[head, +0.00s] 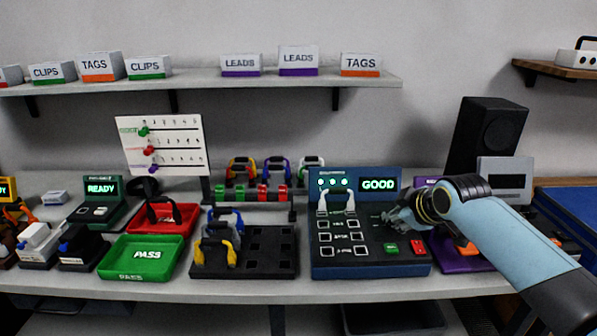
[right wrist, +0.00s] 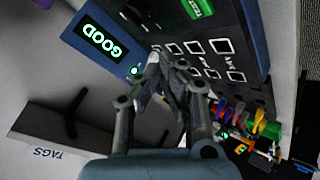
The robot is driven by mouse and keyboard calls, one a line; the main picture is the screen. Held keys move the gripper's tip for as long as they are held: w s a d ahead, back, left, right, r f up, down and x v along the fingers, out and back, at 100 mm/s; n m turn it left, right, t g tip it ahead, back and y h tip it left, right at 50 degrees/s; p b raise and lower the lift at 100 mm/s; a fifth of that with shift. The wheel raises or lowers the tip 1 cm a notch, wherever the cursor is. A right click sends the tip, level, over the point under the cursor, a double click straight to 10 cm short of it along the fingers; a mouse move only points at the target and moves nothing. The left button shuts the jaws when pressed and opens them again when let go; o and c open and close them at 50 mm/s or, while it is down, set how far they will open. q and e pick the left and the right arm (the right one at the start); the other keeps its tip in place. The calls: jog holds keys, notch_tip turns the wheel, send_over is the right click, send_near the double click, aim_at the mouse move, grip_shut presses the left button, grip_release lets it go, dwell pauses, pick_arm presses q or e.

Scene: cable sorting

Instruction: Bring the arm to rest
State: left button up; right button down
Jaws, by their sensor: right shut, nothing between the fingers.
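My right arm comes in from the right in the head view. Its gripper (head: 400,219) is shut and empty, over the right part of the blue tester (head: 322,262), whose display reads GOOD. In the right wrist view the gripper's fingers (right wrist: 160,65) are closed together, with the tester's panel (right wrist: 225,25) and GOOD display behind them. A white cable (head: 337,197) stands in an arch on the tester's left part, apart from the gripper. Whether the fingertips touch the panel cannot be told. My left gripper is out of view.
A black tray (head: 275,268) with a yellow cable (head: 217,254) and other cables is left of the tester. A green PASS tray (head: 120,270) and a red tray (head: 180,212) are farther left. A black speaker (head: 487,135) stands behind my right arm. A shelf (head: 210,81) hangs above.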

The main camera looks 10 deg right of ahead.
jog(key=s+a+f+m+g, duration=0.1)
jog(key=s+a, duration=0.2)
jog(key=s, duration=0.4)
jog(key=s+a+f+m+g, duration=0.1)
jog(key=s+a, duration=0.1)
jog(key=s, duration=0.5)
jog(key=s+a+r+m+g, duration=0.2)
jog(key=s+r+m, duration=0.1)
jog(key=s, duration=0.8)
jog(key=s+a+r+m+g, duration=0.1)
jog(key=s+r+m+g, duration=0.2)
jog(key=s, duration=0.7)
notch_tip(320, 180, down, 33)
jog(key=d+b, duration=0.2)
jog(key=b, duration=0.7)
jog(key=s+f+b, duration=0.4)
jog(key=s+f, duration=0.6)
jog(key=f, duration=0.3)
jog(key=s+d+f+g+b, duration=0.1)
jog(key=s+f+b, duration=0.4)
jog(key=s+f, duration=0.5)
notch_tip(320, 180, down, 4)
jog(key=shift+s+d+f, duration=0.25)
jog(key=shift+d, duration=0.05)
